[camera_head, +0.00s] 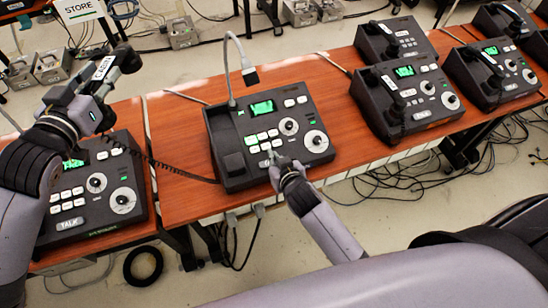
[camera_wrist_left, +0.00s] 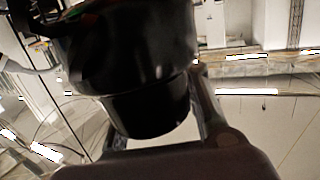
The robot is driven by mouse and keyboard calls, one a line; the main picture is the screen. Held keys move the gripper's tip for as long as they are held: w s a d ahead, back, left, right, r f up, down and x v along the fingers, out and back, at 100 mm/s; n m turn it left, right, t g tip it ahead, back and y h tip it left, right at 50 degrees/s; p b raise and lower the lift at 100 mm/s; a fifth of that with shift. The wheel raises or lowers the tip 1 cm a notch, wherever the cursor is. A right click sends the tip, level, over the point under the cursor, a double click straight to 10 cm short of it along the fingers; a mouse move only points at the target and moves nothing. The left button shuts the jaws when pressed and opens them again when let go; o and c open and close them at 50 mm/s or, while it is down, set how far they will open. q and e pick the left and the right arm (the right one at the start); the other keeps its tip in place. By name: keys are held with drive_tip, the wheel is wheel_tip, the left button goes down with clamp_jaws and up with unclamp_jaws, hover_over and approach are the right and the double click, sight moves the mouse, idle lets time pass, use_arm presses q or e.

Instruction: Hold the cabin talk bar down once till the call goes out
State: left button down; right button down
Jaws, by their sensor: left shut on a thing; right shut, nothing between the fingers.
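The middle desk phone (camera_head: 241,176) has a lit green screen, lit keys, two round dials and an empty handset cradle at its left. My left gripper (camera_head: 92,88) is shut on a black handset (camera_head: 125,58), held up above the left phone. The handset bears a white label too small to read surely; it fills the left wrist view (camera_wrist_left: 145,60). My right gripper (camera_head: 275,160) is shut and empty, its tips at the near edge of the middle phone's keys. The tips cover most of the grey bar (camera_head: 264,164) there; whether it is pressed, I cannot tell.
The left phone (camera_head: 132,172) has a bar marked TALK. More phones (camera_head: 411,97) stand at the right on the same wooden table (camera_head: 180,115). A coiled cord (camera_head: 175,173) crosses the table gap. A gooseneck microphone (camera_head: 248,72) rises behind the middle phone. Cables hang below.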

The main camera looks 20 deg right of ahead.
use_arm(q)
drive_tip(key=shift+r, duration=0.2)
use_arm(e)
drive_tip(key=shift+w+f, duration=0.2)
drive_tip(key=shift+f, duration=0.7)
